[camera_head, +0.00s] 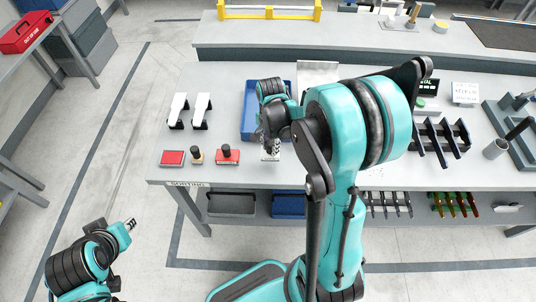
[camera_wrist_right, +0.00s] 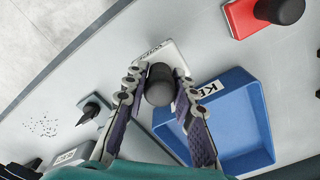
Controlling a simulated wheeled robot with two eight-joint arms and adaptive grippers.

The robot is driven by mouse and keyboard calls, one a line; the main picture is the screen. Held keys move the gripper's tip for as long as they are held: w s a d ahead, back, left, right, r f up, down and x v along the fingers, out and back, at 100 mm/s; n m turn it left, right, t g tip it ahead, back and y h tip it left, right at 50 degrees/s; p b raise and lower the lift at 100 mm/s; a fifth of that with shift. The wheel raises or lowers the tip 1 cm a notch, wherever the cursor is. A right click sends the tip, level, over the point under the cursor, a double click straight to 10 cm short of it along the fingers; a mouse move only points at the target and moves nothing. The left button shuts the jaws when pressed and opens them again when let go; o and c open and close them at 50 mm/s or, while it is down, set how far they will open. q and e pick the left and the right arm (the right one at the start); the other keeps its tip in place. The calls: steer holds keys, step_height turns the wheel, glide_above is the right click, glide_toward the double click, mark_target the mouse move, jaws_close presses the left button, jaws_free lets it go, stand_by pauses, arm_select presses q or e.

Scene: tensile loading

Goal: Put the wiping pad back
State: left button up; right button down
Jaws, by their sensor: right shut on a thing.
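My right gripper (camera_head: 270,142) is low over the bench, in front of the blue tray. In the right wrist view my right gripper (camera_wrist_right: 158,90) has its fingers around a black round knob (camera_wrist_right: 160,84), shut on it. The knob seems to be the handle of the wiping pad. A pale labelled plate (camera_wrist_right: 172,55) shows beside and under it; whether the pad touches the plate or the bench is unclear. My left gripper (camera_head: 130,224) is at the lower left, away from the bench, its fingers too small to read.
The blue tray (camera_wrist_right: 258,112) lies close to the right gripper; its wall also shows in the head view (camera_head: 246,118). A red block with a dark knob (camera_head: 227,155) stands to the left, beside another knobbed stamp (camera_head: 197,156) and a red pad (camera_head: 172,158). A black rack (camera_head: 440,138) stands to the right.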

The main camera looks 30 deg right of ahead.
mark_target(268, 153)
steer(key=shift+w+a+f, duration=0.25)
steer(key=shift+w+f, duration=0.05)
steer(key=shift+f, duration=0.05)
step_height(268, 153, down, 4)
steer(key=shift+r+b, duration=0.1)
steer(key=shift+b, duration=0.7)
steer(key=c, duration=1.7)
jaws_free()
steer(key=o, duration=0.5)
